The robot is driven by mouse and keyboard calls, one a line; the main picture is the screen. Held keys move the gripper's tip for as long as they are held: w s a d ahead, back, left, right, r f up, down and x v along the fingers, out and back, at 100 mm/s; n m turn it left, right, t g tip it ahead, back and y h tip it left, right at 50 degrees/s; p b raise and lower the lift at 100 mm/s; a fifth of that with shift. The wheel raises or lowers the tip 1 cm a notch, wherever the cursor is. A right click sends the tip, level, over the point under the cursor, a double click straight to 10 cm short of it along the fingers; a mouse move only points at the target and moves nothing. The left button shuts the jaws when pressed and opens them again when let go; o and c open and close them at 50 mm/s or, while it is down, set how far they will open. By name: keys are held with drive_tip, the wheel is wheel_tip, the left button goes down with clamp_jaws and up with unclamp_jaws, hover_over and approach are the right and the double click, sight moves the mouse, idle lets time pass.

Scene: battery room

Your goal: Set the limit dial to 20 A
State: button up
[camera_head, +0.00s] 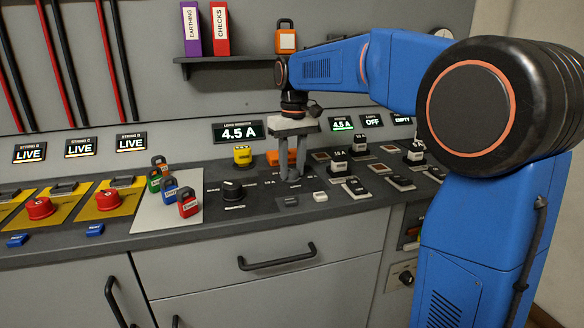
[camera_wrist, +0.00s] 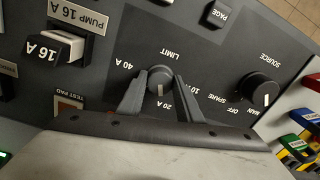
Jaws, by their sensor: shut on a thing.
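The black limit dial (camera_wrist: 160,76) is on the dark panel in the wrist view, marked LIMIT, with labels 40 A, 20 A and one starting with 10. A white line on the dial points toward the wrist side, roughly at the 20 A label (camera_wrist: 172,106); I cannot tell whether it lines up exactly. My gripper (camera_wrist: 160,88) has a finger on each side of the dial and is shut on it. In the head view, my gripper (camera_head: 291,172) points down at the console, and its fingers hide the dial.
Beside the limit dial is a black source dial (camera_wrist: 261,91). A PUMP 16 A plug (camera_wrist: 57,47) and a page button (camera_wrist: 217,14) are also nearby. Padlocks (camera_head: 169,187) stand left on a pale plate. A 4.5 A display (camera_head: 238,132) is behind; a shelf (camera_head: 225,61) hangs above.

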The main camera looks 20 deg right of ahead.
sight(294, 170)
drive_tip(key=shift+n, duration=0.5)
drive_tip(key=o, duration=1.1)
drive_tip(key=shift+c, duration=0.2)
wheel_tip(294, 170, up, 17)
drive_tip(key=shift+d+r, duration=0.2)
drive_tip(key=shift+d, duration=0.05)
drive_tip(key=shift+w, duration=0.1)
